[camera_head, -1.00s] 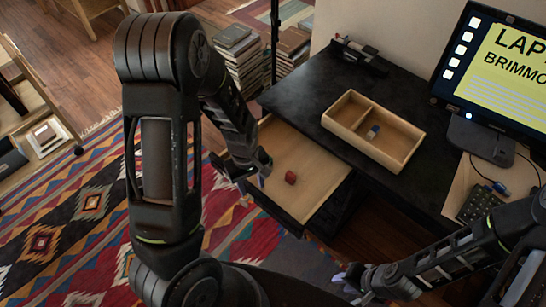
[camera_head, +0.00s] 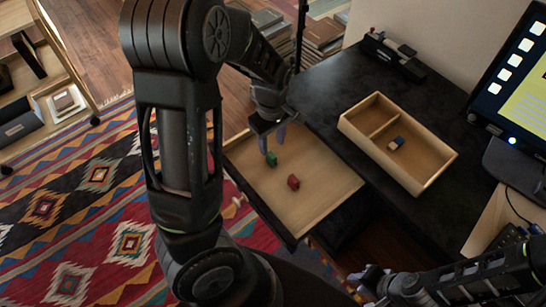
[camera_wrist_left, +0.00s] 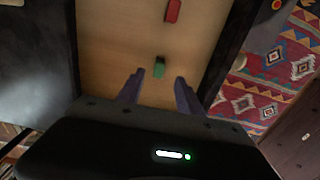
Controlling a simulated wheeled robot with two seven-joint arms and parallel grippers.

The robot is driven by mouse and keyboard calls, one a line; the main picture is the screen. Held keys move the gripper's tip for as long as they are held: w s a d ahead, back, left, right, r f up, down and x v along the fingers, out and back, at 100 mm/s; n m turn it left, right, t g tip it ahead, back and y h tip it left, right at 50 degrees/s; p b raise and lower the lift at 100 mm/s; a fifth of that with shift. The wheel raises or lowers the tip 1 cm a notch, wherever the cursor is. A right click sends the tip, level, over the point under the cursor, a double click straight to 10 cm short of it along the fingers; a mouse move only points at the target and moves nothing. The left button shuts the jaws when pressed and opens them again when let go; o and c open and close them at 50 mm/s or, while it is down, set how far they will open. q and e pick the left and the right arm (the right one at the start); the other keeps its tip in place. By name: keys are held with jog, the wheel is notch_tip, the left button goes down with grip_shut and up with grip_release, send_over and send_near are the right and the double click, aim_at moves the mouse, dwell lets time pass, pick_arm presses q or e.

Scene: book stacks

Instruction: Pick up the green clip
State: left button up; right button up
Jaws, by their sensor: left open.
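The green clip (camera_head: 271,159) lies in the open drawer (camera_head: 318,188), near its far left side. In the left wrist view the clip (camera_wrist_left: 159,68) lies on the drawer floor, just past and between the fingertips. My left gripper (camera_head: 273,140) is over the drawer, open and empty, with its fingers pointing down toward the clip; it also shows in the left wrist view (camera_wrist_left: 158,80). My right gripper (camera_head: 368,280) is at the bottom, apart from the drawer; its jaw state is unclear.
A red clip (camera_head: 293,182) lies in the drawer near the green one; it shows in the left wrist view (camera_wrist_left: 173,11). A wooden tray (camera_head: 373,133) with a blue item (camera_head: 396,143) stands on the black desk (camera_head: 330,93). A monitor (camera_head: 520,85) stands at right.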

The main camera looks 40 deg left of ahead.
aim_at(271, 155)
pick_arm(q)
jog(key=shift+f, duration=1.2)
jog(key=shift+w+a+f+b, duration=0.1)
jog(key=shift+f+b, duration=0.05)
jog(key=shift+f, duration=1.2)
jog(key=shift+w+a+f+b, duration=0.1)
jog(key=shift+f+b, duration=0.05)
jog(key=shift+f, duration=1.15)
jog(key=shift+c, duration=0.5)
grip_shut()
